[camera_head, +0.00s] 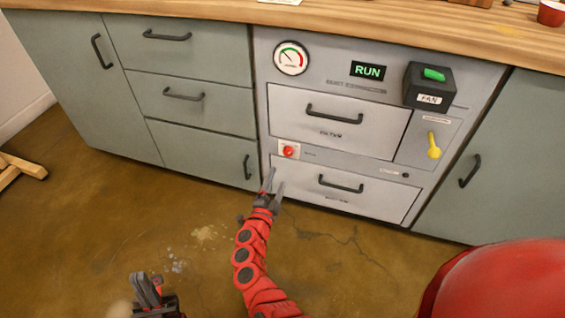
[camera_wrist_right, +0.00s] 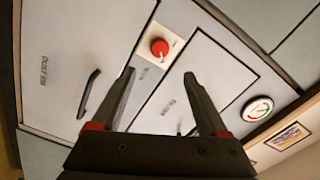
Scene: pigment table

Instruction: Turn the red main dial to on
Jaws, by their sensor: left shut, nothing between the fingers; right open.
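The red dial (camera_head: 288,151) is a small round knob on a pale square plate, at the left edge of the grey machine panel between two drawers. It also shows in the right wrist view (camera_wrist_right: 160,48), beyond the fingertips. My right gripper (camera_head: 274,180) is open and empty, below and slightly left of the dial and apart from it. In its wrist view my right gripper (camera_wrist_right: 158,75) has its fingers spread, with the dial above the gap between the tips. My left gripper (camera_head: 149,287) is shut and empty at the lower left, far from the panel.
The upper drawer handle (camera_head: 334,114) and lower drawer handle (camera_head: 340,184) stick out near the dial. A yellow switch (camera_head: 433,146), a black FAN box (camera_head: 429,86) with a green switch, a gauge (camera_head: 290,58) and a lit RUN display (camera_head: 368,70) are also on the panel.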

